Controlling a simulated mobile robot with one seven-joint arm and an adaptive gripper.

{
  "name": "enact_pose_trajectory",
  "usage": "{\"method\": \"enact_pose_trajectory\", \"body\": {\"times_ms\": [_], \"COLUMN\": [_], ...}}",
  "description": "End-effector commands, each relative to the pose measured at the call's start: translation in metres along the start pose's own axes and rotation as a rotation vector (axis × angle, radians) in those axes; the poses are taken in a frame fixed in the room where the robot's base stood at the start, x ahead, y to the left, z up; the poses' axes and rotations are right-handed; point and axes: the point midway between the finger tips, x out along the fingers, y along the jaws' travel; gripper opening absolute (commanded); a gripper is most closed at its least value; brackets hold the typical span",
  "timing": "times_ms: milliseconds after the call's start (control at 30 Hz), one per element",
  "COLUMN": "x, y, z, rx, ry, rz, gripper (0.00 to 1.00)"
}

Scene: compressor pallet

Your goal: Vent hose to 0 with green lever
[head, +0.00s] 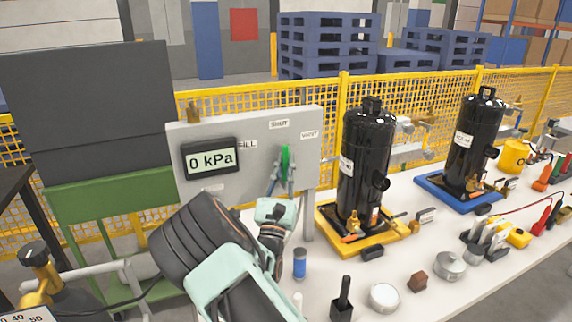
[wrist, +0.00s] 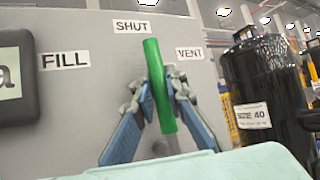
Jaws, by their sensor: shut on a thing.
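The grey panel (head: 240,130) carries a display (head: 211,158) that reads 0 kPa. The green lever (wrist: 160,85) stands nearly upright on the panel, its top end just below and right of the SHUT label (wrist: 132,27) and left of the VENT label (wrist: 189,53). The FILL label (wrist: 65,60) is farther left. The green lever also shows in the head view (head: 285,163). My gripper (head: 284,176) is shut on the green lever, with one blue-grey finger on each side of it. The lever's pivot cannot be made out.
Right of the panel, a black compressor (head: 367,165) stands on a yellow tray (head: 332,239), close to my gripper. Another black compressor (head: 473,140) stands on a blue tray (head: 430,190).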

Motion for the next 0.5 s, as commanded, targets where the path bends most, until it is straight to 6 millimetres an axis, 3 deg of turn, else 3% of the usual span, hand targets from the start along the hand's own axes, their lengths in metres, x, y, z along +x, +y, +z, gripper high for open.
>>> {"method": "enact_pose_trajectory", "body": {"times_ms": [100, 133, 200, 500], "x": [-0.0011, -0.0011, -0.001, -0.0034], "y": [0.0001, 0.0, 0.0, 0.0002], "z": [-0.0012, -0.0012, -0.0011, -0.0008], "rx": [0.0, 0.0, 0.0, 0.0], "ry": [0.003, 0.003, 0.003, 0.002], "rz": [0.0, 0.0, 0.0, 0.0], "gripper": [0.0, 0.15, 0.2, 0.2]}}
